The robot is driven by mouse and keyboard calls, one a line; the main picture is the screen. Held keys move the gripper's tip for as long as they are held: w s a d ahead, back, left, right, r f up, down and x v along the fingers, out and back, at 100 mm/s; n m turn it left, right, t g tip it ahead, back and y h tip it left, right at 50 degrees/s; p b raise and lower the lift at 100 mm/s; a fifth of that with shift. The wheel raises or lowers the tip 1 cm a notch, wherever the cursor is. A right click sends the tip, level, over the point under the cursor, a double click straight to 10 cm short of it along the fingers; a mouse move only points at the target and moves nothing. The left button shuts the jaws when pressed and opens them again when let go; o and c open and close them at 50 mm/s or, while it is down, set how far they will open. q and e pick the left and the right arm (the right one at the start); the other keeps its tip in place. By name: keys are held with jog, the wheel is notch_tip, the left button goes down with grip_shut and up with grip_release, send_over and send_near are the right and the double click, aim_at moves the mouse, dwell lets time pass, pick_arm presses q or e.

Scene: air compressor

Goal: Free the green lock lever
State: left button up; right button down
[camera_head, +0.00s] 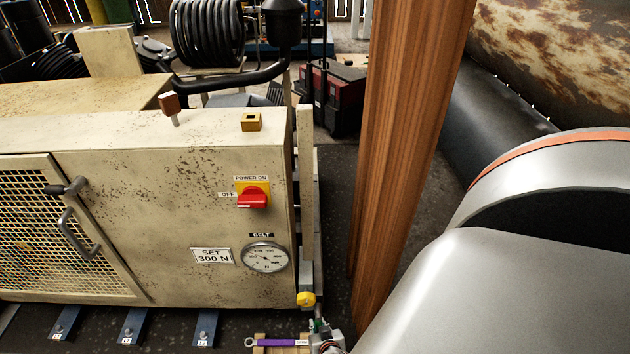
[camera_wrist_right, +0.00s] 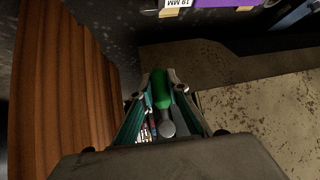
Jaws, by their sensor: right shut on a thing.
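The green lock lever (camera_wrist_right: 161,90) shows in the right wrist view between the two fingers of my right gripper (camera_wrist_right: 158,84). The fingers are shut on it, and a round grey metal end (camera_wrist_right: 168,129) shows below the green part. In the head view my right gripper (camera_head: 329,340) is at the bottom edge, just below the yellow knob (camera_head: 306,299) at the lower right corner of the cream compressor housing (camera_head: 170,270). Only a small bit of green shows there; the lever's mount is mostly hidden. My left gripper is not in view.
A wooden post (camera_head: 405,140) stands close to the right of the housing. A purple 19 mm wrench (camera_head: 282,342) lies left of my right gripper. The housing carries a red power switch (camera_head: 253,197) and a belt gauge (camera_head: 265,257). My right arm fills the lower right.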

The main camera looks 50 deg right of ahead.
jog(key=shift+s+d, duration=0.1)
jog(key=shift+d, duration=0.05)
dwell(0.5)
jog(key=c, duration=1.9)
grip_release()
